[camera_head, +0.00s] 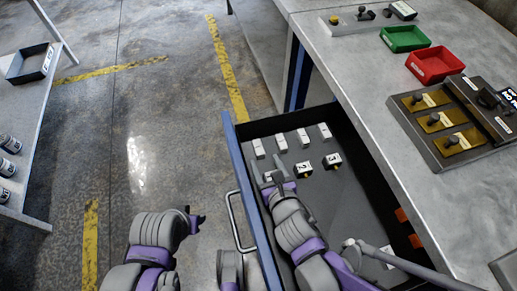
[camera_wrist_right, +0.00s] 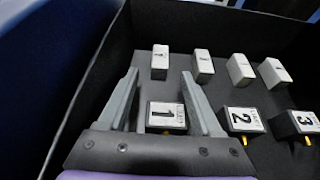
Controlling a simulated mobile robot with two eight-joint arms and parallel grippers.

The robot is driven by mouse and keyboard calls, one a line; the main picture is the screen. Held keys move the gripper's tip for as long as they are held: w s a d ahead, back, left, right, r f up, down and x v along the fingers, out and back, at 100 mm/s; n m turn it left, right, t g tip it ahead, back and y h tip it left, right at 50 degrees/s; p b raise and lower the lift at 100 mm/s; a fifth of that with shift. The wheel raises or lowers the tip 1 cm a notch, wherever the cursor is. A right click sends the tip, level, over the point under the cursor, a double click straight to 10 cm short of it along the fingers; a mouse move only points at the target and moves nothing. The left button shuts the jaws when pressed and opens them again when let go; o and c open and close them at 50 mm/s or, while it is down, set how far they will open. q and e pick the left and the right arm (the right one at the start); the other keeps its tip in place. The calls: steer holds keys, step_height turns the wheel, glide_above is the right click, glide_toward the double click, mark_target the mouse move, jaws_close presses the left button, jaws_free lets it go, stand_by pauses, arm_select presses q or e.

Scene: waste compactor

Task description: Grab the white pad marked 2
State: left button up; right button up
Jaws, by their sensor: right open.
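Three dark blocks with white numbered faces lie in the open drawer. The one marked 2 (camera_wrist_right: 243,120) sits in the middle in the right wrist view, and it shows in the head view (camera_head: 303,168). The block marked 1 (camera_wrist_right: 166,115) is to its left and the block marked 3 (camera_wrist_right: 306,122) to its right. Several white pads (camera_wrist_right: 204,64) stand in a row behind; their small marks are not readable. My right gripper (camera_head: 268,175) is open over the drawer. Its fingers (camera_wrist_right: 160,75) frame block 1, left of block 2.
The drawer (camera_head: 237,157) has raised walls around the blocks. The metal worktop (camera_head: 365,75) overhangs its right side and holds a green bin (camera_head: 405,39), a red bin (camera_head: 435,65) and a panel with gold plates (camera_head: 440,122). Open floor lies to the left.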

mark_target(261, 155)
steer(key=x, duration=0.3)
steer(key=shift+w+a+f+b, duration=0.1)
steer(key=shift+w+f+b, duration=0.15)
steer(key=shift+b, duration=0.15)
steer(key=shift+r, duration=0.1)
steer(key=shift+c, duration=0.2)
jaws_close()
